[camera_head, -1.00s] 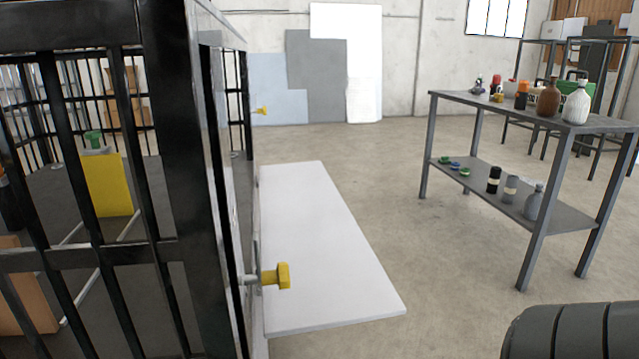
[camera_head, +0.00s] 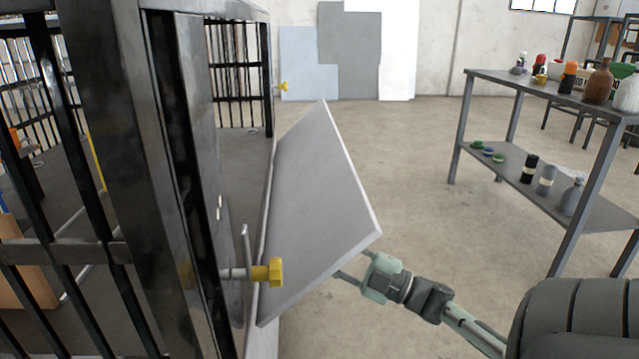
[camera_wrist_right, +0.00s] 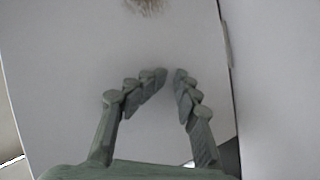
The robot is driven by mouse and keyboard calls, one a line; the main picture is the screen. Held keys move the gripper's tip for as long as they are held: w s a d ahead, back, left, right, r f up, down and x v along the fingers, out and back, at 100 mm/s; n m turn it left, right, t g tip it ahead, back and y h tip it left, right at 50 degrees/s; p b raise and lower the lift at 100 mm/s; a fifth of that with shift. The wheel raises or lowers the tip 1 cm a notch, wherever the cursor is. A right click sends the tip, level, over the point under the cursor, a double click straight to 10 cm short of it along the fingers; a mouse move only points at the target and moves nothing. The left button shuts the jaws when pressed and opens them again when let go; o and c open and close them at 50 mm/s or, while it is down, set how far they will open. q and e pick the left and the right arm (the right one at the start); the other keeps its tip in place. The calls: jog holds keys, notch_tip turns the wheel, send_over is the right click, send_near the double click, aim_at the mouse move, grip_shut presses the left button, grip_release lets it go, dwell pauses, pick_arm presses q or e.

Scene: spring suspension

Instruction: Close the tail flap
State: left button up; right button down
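The tail flap (camera_head: 318,205) is a flat grey-white panel at the rear of the dark barred truck bed. In the head view it is tilted up, its lower edge along the bed, its outer edge raised to the right. My right gripper (camera_head: 345,278) is at the flap's outer underside, its fingertips partly hidden behind the panel. In the right wrist view the fingers (camera_wrist_right: 171,74) converge with only a thin gap and nothing between them, facing a pale surface. A yellow-knobbed latch (camera_head: 268,272) is at the near corner. My left gripper is not in view.
Another yellow knob (camera_head: 284,87) is at the far corner. A grey metal shelf table (camera_head: 560,100) with bottles and jars stands at the right. Open concrete floor (camera_head: 420,170) lies between it and the flap. Panels (camera_head: 350,50) lean on the back wall.

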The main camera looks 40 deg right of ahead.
jog(key=s+d+r+n+g+y, duration=0.3)
jog(key=s+r+n+y, duration=0.1)
jog(key=s+r+n, duration=0.25)
jog(key=s+d+r+n+g+y, duration=0.2)
jog(key=s+d+r+n+y, duration=0.25)
jog(key=r+n, duration=0.2)
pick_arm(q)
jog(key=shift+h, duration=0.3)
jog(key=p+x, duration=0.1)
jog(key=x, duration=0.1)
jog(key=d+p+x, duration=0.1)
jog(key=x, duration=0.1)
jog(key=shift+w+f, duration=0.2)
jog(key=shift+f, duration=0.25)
pick_arm(e)
jog(key=w+a+r+m, duration=0.1)
jog(key=w+a+r, duration=0.3)
jog(key=w+a, duration=0.4)
jog(key=a, duration=0.2)
jog(key=shift+a+r, duration=0.15)
jog(key=shift+a, duration=0.25)
